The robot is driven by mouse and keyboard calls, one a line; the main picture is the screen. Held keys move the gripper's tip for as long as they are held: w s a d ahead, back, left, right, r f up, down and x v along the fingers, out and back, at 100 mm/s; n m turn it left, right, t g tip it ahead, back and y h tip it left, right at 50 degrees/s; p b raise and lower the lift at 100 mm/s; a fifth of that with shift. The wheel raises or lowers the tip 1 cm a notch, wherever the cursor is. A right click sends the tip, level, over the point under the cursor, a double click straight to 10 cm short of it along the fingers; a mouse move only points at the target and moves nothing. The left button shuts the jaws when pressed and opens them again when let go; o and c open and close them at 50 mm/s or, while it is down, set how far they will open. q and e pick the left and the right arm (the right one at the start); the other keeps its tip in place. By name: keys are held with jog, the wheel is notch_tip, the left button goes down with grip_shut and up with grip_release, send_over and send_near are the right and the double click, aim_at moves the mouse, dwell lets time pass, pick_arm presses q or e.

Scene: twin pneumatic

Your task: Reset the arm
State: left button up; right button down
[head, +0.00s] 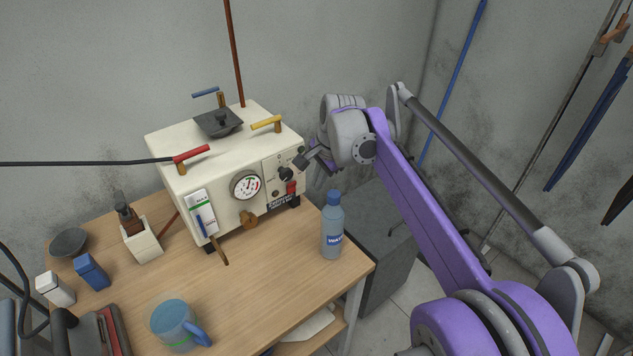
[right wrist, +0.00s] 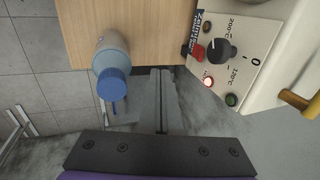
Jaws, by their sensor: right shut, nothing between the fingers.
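My right arm reaches in from the right in the head view, its purple link rising toward the machine. My right gripper (head: 306,160) is shut and empty, in front of the right end of the white machine (head: 225,165), close to its dark knob (head: 286,174). In the right wrist view the closed fingers (right wrist: 161,72) lie between the blue water bottle (right wrist: 112,75) and the machine's control panel (right wrist: 225,65). That panel shows a black knob (right wrist: 220,51), a red switch (right wrist: 193,51), a glowing red lamp (right wrist: 208,82) and a green lamp (right wrist: 232,99). My left gripper is not seen.
The bottle (head: 332,226) stands upright near the wooden table's (head: 262,290) right edge. A blue mug (head: 176,324), a dark bowl (head: 69,242) and small boxes (head: 92,271) stand to the left. A grey cabinet (head: 385,250) is right of the table. Poles lean on the walls.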

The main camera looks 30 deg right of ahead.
dwell(0.3)
jog(key=s+a+f+n+p, duration=0.1)
jog(key=s+a+f+n, duration=0.2)
jog(key=s+a+n, duration=0.2)
jog(key=s+a+f+n+t+p, duration=0.1)
jog(key=s+a+f+n, duration=0.3)
jog(key=s, duration=0.6)
jog(key=s+a+f+n+p, duration=0.2)
jog(key=s+a+f+n, duration=0.1)
jog(key=s+a+n, duration=0.3)
jog(key=shift+s+a+f+n+t, duration=0.3)
jog(key=shift+s+n+t, duration=0.1)
jog(key=shift+s+n, duration=0.55)
